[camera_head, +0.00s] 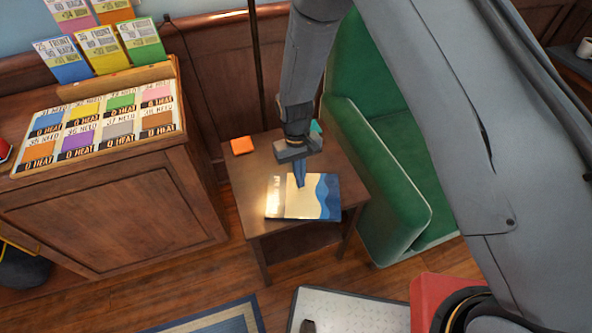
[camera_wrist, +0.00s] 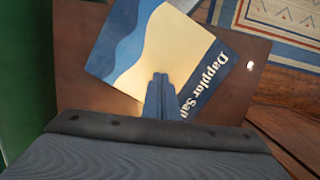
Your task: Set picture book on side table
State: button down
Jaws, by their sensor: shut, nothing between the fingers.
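The picture book (camera_head: 322,205) lies flat on the wooden side table (camera_head: 246,189). Its cover is cream with blue waves, and printed lettering shows on it in the wrist view (camera_wrist: 163,48). My gripper (camera_head: 299,181) points down over the book, with its fingers closed together and nothing between them. In the wrist view the shut fingertips (camera_wrist: 161,80) sit over the cover near the lettering. I cannot tell whether they touch the cover. The book's lower part is hidden behind the gripper in that view.
An orange item (camera_head: 242,145) and a teal item (camera_head: 316,128) lie at the table's back. A green armchair (camera_head: 384,179) stands close on the right. A wooden cabinet with a card display (camera_head: 98,124) stands on the left. A blue-bordered rug (camera_head: 213,320) lies in front.

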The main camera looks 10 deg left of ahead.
aim_at(309, 207)
jog(key=s+d, duration=0.1)
jog(key=s, duration=0.1)
jog(key=s+d+p, duration=0.2)
jog(key=s, duration=0.1)
jog(key=shift+s+d+r, duration=0.1)
jog(key=shift+s+d, duration=0.2)
jog(key=shift+s, duration=0.05)
jog(key=shift+s+d, duration=0.15)
jog(key=shift+s, duration=0.05)
jog(key=shift+w+f, duration=0.1)
jog(key=shift+f, duration=0.85)
